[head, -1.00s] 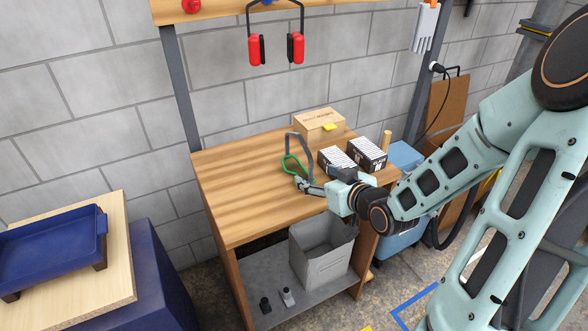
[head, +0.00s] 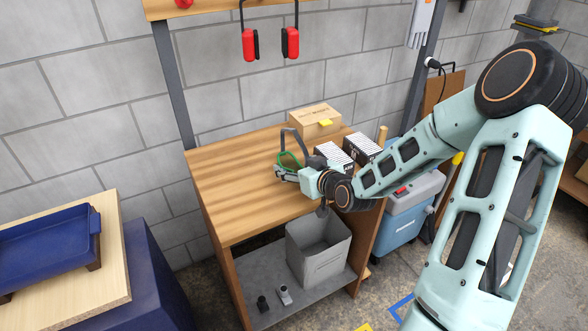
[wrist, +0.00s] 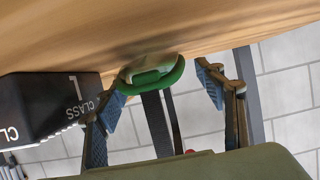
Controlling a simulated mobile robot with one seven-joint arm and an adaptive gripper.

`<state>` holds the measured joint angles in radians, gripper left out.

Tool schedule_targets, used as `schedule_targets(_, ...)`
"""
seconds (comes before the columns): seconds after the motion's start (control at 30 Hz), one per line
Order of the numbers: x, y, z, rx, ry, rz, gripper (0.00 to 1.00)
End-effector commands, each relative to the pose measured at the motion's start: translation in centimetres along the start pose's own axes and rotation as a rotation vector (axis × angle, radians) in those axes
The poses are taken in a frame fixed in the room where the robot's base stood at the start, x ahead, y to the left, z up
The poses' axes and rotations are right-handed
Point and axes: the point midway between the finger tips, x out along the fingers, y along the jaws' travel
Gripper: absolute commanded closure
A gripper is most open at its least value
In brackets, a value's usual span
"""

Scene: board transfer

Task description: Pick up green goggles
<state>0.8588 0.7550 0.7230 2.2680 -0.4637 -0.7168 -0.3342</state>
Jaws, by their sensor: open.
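The green goggles (head: 290,159) stand on the wooden workbench (head: 235,180), their dark grey strap looped up behind them. In the wrist view the green goggles (wrist: 152,74) lie between the two fingers, with the dark strap running down the picture. My gripper (head: 281,174) is at the near side of the goggles, low over the bench, and hides part of them. In the wrist view my gripper (wrist: 163,88) is open, one finger on each side of the goggles. The left finger looks close to the green frame; I cannot tell whether it touches.
Black-and-white boxes (head: 333,153) stand just right of the goggles, one marked CLASS 1 (wrist: 50,108) near the left finger. A cardboard box (head: 315,121) is behind. The bench's left part is clear. A grey bin (head: 318,262) sits on the shelf below.

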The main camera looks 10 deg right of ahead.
Motion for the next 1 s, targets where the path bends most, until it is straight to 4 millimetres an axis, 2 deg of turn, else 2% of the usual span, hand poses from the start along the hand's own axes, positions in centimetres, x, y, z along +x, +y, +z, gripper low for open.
schedule_targets(0.3, 0.50, 0.05, 0.03, 0.000, -0.001, 0.001, 0.36)
schedule_targets(0.7, 0.47, 0.05, 0.02, 0.000, -0.001, 0.001, 0.80)
schedule_targets(1.0, 0.43, 0.06, -0.14, 0.000, 0.000, 0.001, 0.83)
